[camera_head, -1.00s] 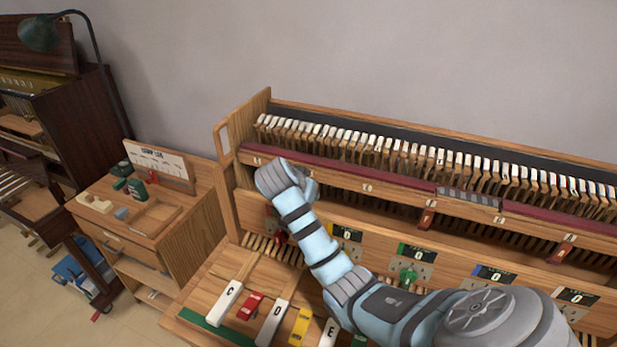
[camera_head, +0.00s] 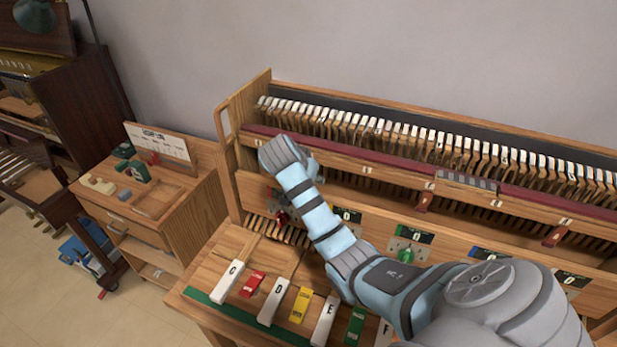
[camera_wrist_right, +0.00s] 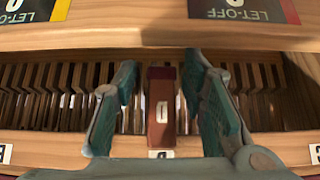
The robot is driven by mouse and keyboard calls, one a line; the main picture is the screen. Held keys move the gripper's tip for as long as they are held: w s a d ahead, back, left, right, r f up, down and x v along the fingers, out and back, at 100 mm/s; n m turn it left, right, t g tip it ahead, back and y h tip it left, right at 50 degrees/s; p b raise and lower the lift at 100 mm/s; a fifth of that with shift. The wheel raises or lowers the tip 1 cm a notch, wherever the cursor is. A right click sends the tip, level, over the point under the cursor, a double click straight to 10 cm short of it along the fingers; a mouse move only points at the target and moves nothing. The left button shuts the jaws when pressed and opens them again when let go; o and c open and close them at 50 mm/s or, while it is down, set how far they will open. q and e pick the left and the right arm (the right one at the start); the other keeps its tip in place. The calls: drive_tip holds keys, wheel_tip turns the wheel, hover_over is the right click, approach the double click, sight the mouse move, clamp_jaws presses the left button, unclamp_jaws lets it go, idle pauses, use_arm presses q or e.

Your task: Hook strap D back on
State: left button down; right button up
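In the right wrist view a red-brown strap (camera_wrist_right: 161,112) with a small white tag stands between the two teal fingers of my right gripper (camera_wrist_right: 160,72). The fingers are apart, with a gap visible on each side of the strap. The strap's letter is too small to read. A wooden rail with a white label (camera_wrist_right: 161,154) lies just below it in the picture. My left gripper is not in view.
Two other red-brown straps (camera_head: 424,198) (camera_head: 555,236) hang along the rail to the right. Below are let-off panels with coloured knobs (camera_head: 410,256) and several labelled keys (camera_head: 274,302). A wooden side cabinet (camera_head: 190,205) stands at the left.

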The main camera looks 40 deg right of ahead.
drive_tip(key=v, duration=0.7)
drive_tip(key=shift+a+r, duration=0.2)
drive_tip(key=shift+r, duration=0.1)
drive_tip(key=shift+s+d+f, duration=0.1)
